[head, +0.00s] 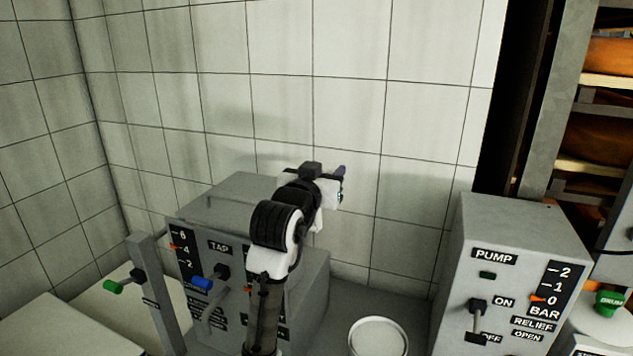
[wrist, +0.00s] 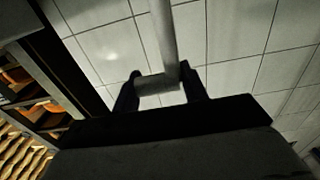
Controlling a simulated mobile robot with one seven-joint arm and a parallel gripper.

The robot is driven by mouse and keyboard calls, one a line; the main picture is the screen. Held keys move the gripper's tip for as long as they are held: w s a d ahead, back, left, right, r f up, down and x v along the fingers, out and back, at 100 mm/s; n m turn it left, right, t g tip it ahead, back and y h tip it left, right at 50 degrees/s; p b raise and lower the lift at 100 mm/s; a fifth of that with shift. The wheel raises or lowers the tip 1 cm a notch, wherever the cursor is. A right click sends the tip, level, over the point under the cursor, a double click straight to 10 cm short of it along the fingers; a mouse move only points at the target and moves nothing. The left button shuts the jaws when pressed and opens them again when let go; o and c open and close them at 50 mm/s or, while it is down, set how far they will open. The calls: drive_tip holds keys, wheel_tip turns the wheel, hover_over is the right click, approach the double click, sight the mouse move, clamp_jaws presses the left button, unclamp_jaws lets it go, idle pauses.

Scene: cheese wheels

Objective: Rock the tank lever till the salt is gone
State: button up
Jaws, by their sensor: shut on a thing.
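The grey tank (head: 235,190) stands against the tiled wall, with a panel marked TAP and a 2-4-6 scale whose orange pointer is near 4. My gripper (head: 335,188) is at the tank's upper right, seen mostly from behind my arm. In the wrist view my gripper (wrist: 162,88) has its dark fingers on either side of a short grey block at the end of a grey rod (wrist: 163,35), likely the lever. It is shut on this piece. My arm hides part of the tank front, and the lever's joint is not visible. No salt can be made out.
A blue-handled tap (head: 202,283) is on the tank front. A round pale lid or dish (head: 378,338) lies between. Cheese shelves (head: 590,165) are at far right.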

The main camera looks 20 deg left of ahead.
drive_tip(key=w, duration=0.4)
drive_tip(key=shift+w+d+f, duration=0.15)
drive_tip(key=shift+d+f, duration=0.05)
drive_tip(key=shift+d, duration=0.15)
drive_tip(key=shift+w+f+b, duration=0.2)
drive_tip(key=shift+w+f, duration=0.1)
drive_tip(key=shift+w, duration=0.35)
drive_tip(key=shift+w+f+b, duration=0.15)
drive_tip(key=shift+w+f, duration=0.1)
drive_tip(key=shift+w, duration=0.35)
drive_tip(key=o, duration=1.3)
drive_tip(key=shift+w+d+f, duration=0.1)
drive_tip(key=shift+d, duration=0.05)
drive_tip(key=s+b, duration=0.1)
drive_tip(key=s, duration=0.3)
drive_tip(key=s+b, duration=0.1)
drive_tip(key=s, duration=0.4)
drive_tip(key=s+b, duration=0.2)
drive_tip(key=s, duration=0.3)
drive_tip(key=shift+a, duration=0.4)
